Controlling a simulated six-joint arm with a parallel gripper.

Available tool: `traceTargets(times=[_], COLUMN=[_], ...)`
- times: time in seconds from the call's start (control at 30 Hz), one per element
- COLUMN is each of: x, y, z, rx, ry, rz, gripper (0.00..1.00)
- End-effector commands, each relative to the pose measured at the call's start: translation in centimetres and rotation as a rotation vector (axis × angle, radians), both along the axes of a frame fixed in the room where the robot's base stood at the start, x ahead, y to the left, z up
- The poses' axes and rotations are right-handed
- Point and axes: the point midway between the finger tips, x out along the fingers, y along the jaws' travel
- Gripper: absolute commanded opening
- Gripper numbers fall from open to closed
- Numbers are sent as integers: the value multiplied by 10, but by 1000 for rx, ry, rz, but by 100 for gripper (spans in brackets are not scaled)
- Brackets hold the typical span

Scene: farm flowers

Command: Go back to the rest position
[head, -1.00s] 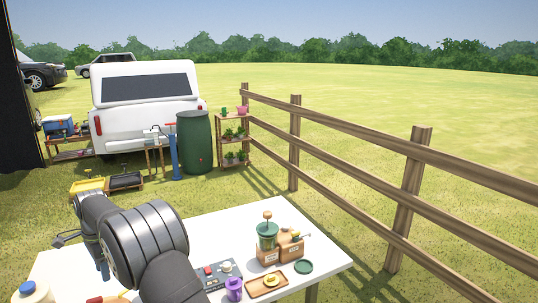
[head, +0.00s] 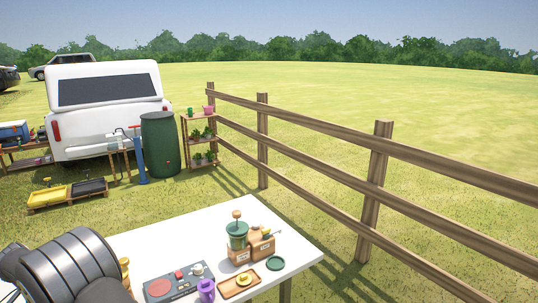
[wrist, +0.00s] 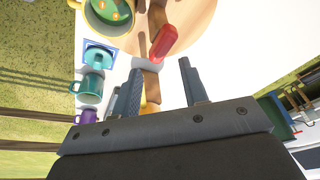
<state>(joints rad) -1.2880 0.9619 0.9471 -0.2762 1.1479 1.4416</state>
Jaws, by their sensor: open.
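My gripper (wrist: 160,67) shows in the wrist view with its two dark fingers apart. Nothing appears held between them. A red object (wrist: 163,42) lies beyond the fingertips, and a brown strip (wrist: 152,82) shows behind the gap. I cannot tell how far the fingers are from the table. In the head view, my dark grey arm fills the lower left corner, and the gripper is outside the picture.
The white table (head: 215,232) holds a green grinder (head: 237,236), wooden box (head: 262,246), wooden tray (head: 240,285), purple cup (head: 206,291) and dark panel (head: 160,287). The wrist view shows a teal mug (wrist: 91,87) and a round board (wrist: 190,20). A fence (head: 372,190) stands right.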

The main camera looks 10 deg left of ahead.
Motion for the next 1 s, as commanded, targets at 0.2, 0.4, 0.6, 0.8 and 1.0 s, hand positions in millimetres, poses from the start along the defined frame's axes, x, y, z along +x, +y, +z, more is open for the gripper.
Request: traceTargets(times=[0.2,0.4,0.6,0.8,1.0], x=[0,4,18,20,17], y=[0,-6,-50,-92,-108], z=[0,7,58,117,143], rx=[0,12,102,199,240], ry=[1,29,251,511,633], rz=[-1,-39,-310,-585,-696], gripper=[84,100,100,100,100])
